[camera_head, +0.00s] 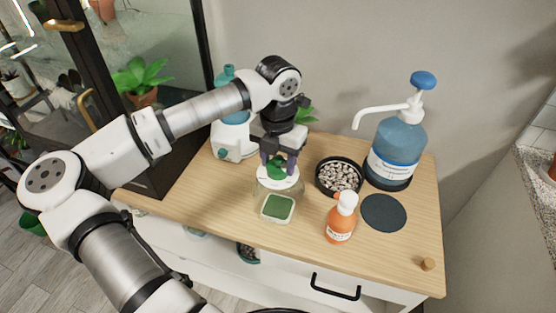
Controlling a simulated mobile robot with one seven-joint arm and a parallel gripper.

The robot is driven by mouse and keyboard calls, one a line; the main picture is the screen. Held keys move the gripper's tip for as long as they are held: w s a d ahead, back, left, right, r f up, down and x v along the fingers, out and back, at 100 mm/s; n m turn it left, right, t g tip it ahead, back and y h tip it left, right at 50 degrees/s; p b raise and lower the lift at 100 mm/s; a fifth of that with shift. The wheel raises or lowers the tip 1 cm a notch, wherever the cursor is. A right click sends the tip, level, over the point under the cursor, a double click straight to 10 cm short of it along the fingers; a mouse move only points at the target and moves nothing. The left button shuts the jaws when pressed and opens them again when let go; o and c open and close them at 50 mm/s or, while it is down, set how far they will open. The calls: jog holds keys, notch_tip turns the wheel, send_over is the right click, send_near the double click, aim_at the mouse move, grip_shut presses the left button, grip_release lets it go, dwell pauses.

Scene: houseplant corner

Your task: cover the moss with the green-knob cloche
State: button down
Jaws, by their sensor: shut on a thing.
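My gripper (278,163) points down over the wooden cabinet top and is shut on the green knob of a cloche. The cloche (264,187) is a clear glass cover with a white top, and it is upright. The moss (277,207) is a green patch in a small white square dish, below and slightly in front of the white top. The clear glass overlaps the moss in the picture. I cannot tell whether the cloche's rim rests around the dish or is still above it.
An orange bottle (340,221), a black bowl of pebbles (338,176), a dark round mat (384,212) and a large blue pump bottle (397,145) stand to the right. A white-and-teal appliance (232,138) stands behind left. A small wooden peg (427,264) is at front right.

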aim_at(278, 170)
jog(key=shift+f+b, duration=1.6)
jog(key=shift+b, duration=0.75)
dwell(0.9)
dwell(0.3)
jog(key=c, duration=0.6)
grip_release()
